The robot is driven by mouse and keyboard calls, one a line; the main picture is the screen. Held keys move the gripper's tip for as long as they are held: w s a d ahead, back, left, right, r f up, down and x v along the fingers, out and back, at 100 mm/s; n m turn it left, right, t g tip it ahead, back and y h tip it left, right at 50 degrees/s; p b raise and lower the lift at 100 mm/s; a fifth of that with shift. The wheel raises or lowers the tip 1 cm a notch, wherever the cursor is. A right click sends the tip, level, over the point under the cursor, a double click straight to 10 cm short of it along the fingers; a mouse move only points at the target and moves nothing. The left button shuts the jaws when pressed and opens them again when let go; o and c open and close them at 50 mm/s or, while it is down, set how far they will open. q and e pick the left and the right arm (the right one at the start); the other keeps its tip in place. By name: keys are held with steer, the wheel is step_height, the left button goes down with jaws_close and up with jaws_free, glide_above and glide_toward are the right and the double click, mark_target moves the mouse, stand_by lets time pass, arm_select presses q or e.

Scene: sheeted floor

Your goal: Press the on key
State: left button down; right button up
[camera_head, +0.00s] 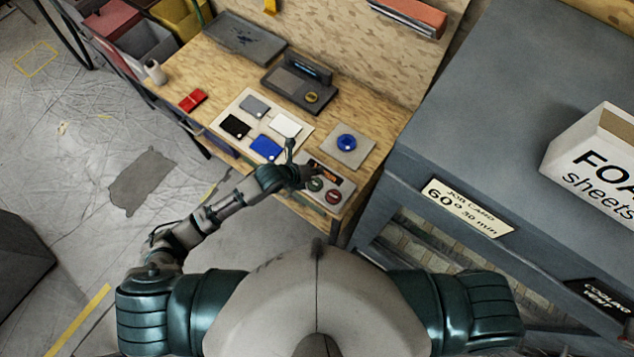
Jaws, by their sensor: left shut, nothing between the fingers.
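A light control panel (343,185) lies at the near right corner of the wooden bench. It carries a dark label with orange lettering, too small to read for certain. A green round key (316,184) and a red round key (333,197) sit side by side below that label. My left gripper (306,173) is shut and empty. It is over the panel's left part, close to the green key and partly covering the label. I cannot tell whether it touches the panel. My right gripper is not in view.
A white mat with cards (285,126) lies left of the panel. A blue knob (346,142) on a square plate is behind it. A dark device with a yellow button (311,97) stands farther back. A grey cabinet (480,130) is close on the right.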

arm_select(q)
steer(key=m+b, duration=0.1)
steer(key=b, duration=0.3)
glide_above(313, 184)
steer(key=f, duration=0.4)
steer(key=shift+d+f, duration=0.25)
steer(key=shift+d, duration=0.15)
steer(key=f+b, duration=0.2)
steer(key=f, duration=0.1)
steer(key=shift+a+f+b, duration=0.2)
steer(key=shift+a+b, duration=0.05)
steer(key=shift+b, duration=0.15)
steer(key=shift+a+f, duration=0.2)
steer(key=shift+f, duration=0.1)
steer(key=shift+a+f+b, duration=0.1)
steer(key=shift+f+b, duration=0.1)
steer(key=shift+b, duration=0.15)
steer(key=shift+d, duration=0.45)
steer(key=shift+a, duration=0.25)
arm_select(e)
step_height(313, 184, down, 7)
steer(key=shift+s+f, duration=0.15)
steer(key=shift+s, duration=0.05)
